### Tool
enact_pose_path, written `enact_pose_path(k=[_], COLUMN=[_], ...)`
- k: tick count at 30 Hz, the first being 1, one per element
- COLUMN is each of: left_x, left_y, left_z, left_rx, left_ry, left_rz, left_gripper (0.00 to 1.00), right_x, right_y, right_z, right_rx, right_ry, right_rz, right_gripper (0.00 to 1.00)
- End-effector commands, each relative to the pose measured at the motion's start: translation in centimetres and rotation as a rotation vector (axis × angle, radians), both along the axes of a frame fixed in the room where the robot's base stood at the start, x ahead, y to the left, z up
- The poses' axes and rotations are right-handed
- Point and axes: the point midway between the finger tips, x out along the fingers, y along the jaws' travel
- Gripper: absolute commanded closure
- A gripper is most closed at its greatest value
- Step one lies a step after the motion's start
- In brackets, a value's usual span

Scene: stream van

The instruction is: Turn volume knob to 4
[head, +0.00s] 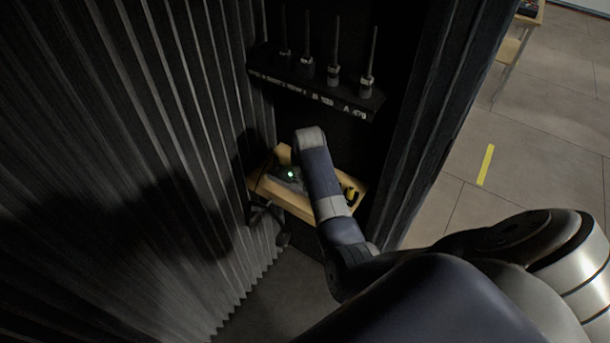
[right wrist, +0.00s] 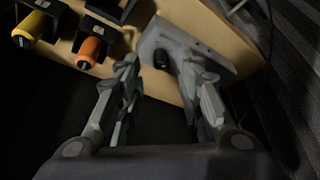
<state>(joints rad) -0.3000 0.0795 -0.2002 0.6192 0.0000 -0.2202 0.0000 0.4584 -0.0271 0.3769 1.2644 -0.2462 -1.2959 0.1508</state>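A grey device with a black knob (right wrist: 162,58) lies on a wooden shelf in the right wrist view. I take this knob to be the volume knob; its markings are too small to read. My right gripper (right wrist: 160,66) is open, its two fingers apart on either side of the knob in the picture. I cannot tell whether they touch it. In the head view a dark device (head: 285,175) with a lit green light sits on the shelf, partly behind my right arm. The right gripper's fingers are hidden there. My left gripper is not in view.
An orange-handled item (right wrist: 91,50) and a yellow-handled item (right wrist: 34,28) stand left of the device on the wooden shelf (right wrist: 207,22). A black rack (head: 315,94) with several upright antenna-like rods hangs above. A ribbed wall (head: 120,150) stands close on the left. Open floor lies at right.

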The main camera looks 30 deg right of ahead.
Motion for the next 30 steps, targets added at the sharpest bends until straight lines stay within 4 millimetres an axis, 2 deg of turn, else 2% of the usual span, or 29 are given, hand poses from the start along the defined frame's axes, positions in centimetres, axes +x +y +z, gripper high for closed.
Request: enact_pose_path(k=[9,21,22,26,30], left_x=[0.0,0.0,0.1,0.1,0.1], left_y=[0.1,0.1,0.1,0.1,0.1], left_z=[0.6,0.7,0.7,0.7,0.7], left_rx=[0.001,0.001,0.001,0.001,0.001], left_ry=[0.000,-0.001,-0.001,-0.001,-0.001], left_rz=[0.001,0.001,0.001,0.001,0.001], left_gripper=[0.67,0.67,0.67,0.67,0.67], right_x=[0.9,1.1,1.0,1.0,1.0], right_y=[-0.5,-0.6,-0.6,-0.6,-0.5], right_z=[-2.5,-2.9,-2.9,-2.9,-2.9], right_rx=[0.000,0.000,0.000,0.000,0.000], right_ry=[0.000,0.000,0.000,0.000,0.000], right_rz=[0.000,0.000,0.000,0.000,0.000], right_gripper=[0.66,0.66,0.71,1.00,1.00])
